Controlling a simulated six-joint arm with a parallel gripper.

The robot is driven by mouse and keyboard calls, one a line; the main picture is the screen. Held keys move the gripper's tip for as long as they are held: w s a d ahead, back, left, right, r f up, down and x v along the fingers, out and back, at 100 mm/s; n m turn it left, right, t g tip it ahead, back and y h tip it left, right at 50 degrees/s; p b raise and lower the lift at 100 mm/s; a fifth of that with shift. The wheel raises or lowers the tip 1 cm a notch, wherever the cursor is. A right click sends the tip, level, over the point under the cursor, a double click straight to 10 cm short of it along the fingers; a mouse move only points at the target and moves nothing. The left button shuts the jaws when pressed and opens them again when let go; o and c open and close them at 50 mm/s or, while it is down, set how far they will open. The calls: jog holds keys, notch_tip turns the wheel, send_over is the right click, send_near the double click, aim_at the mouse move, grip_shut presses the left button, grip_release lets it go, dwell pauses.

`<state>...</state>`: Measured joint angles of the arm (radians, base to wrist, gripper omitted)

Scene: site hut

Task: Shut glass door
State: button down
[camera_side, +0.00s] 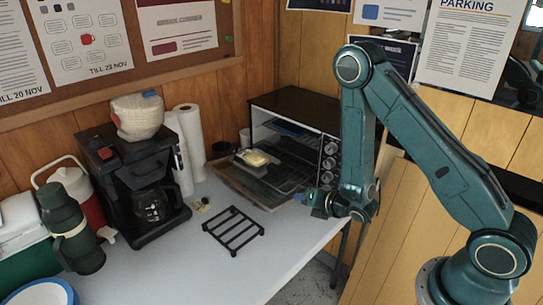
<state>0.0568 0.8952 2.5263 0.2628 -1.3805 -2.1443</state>
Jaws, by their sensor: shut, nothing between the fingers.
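The toaster oven (290,104) stands at the back of the table with its front facing the coffee maker side. Its glass door (236,183) is hinged down and lies open, low over the table. A dish with a pale yellow block (256,159) is at the oven mouth, above or on the open door; I cannot tell which. My gripper (308,197) is shut and empty, low at the right front of the oven, close to the near corner of the door. I cannot tell whether it touches the door.
A black rack (233,231) lies on the white table (190,265) in front of the door. A coffee maker (135,185), paper towel rolls (189,140) and a green flask (72,235) stand left. The table's right edge runs below my gripper.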

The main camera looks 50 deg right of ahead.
jog(key=shift+r+m+g, duration=1.1)
jog(key=shift+r+m, duration=3.9)
jog(key=shift+r, duration=0.5)
jog(key=s+a+r+m+g, duration=0.1)
jog(key=s+a+r+m, duration=0.1)
jog(key=s+r+m, duration=0.4)
jog(key=s+a+r+m+g+y, duration=0.1)
jog(key=s+r+m+g, duration=0.1)
jog(key=s+r+m, duration=0.5)
jog(key=shift+s+a+r+g, duration=0.35)
jog(key=shift+s+r, duration=0.25)
jog(key=shift+s, duration=1)
